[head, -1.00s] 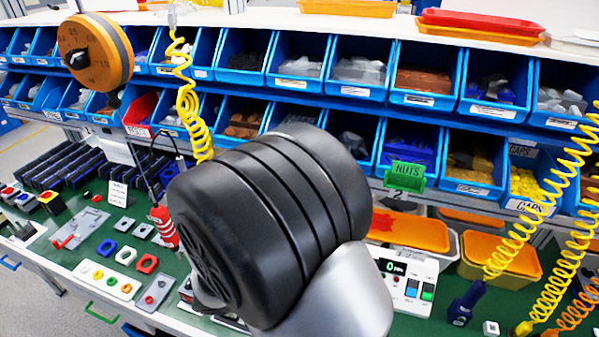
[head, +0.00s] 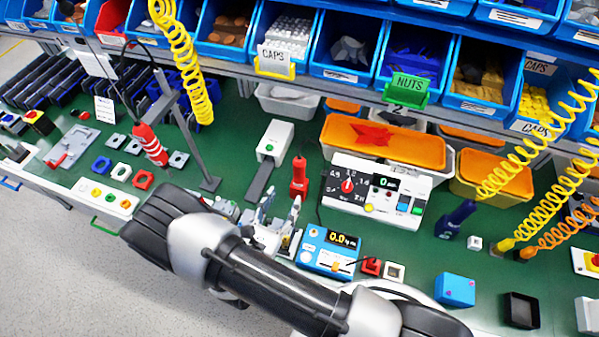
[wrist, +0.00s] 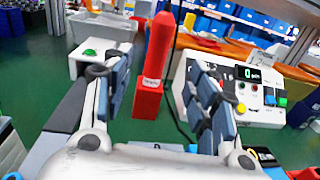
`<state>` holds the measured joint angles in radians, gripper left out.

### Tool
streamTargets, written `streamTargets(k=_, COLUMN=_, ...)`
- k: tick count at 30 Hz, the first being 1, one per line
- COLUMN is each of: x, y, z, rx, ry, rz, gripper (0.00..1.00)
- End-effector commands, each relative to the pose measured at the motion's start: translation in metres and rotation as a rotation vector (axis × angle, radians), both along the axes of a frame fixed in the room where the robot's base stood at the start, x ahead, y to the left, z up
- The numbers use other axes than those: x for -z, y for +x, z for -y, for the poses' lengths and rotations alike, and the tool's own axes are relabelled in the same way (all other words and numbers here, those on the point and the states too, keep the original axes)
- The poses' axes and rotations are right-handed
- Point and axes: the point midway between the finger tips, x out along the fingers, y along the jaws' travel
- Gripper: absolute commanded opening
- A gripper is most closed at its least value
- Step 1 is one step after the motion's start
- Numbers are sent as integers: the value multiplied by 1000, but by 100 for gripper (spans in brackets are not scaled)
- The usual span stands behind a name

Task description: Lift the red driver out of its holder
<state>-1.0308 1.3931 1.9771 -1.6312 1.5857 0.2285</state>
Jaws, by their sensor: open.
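The red driver (head: 299,165) stands upright in a red holder block (head: 299,188) on the green bench, in the middle of the head view. My gripper (head: 281,212) is open and empty, just in front of the holder in the head view. In the wrist view my gripper's fingers (wrist: 152,85) stand on either side of the driver and holder with visible gaps. I cannot tell how deep the driver is between them.
A white box with a green button (head: 274,141) stands behind left. A white panel with a red rotary knob (head: 377,190) is close on the right. A blue meter (head: 327,250) lies in front. Another red tool (head: 150,144) hangs at left. Blue bins line the back.

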Motion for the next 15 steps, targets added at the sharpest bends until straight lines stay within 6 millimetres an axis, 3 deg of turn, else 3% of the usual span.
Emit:
streamTargets(k=6, x=1, y=41, z=23, rx=6, ry=0, rz=0, gripper=53)
streamTargets(k=15, x=0, y=65, z=34, rx=3, ry=0, rz=0, gripper=53)
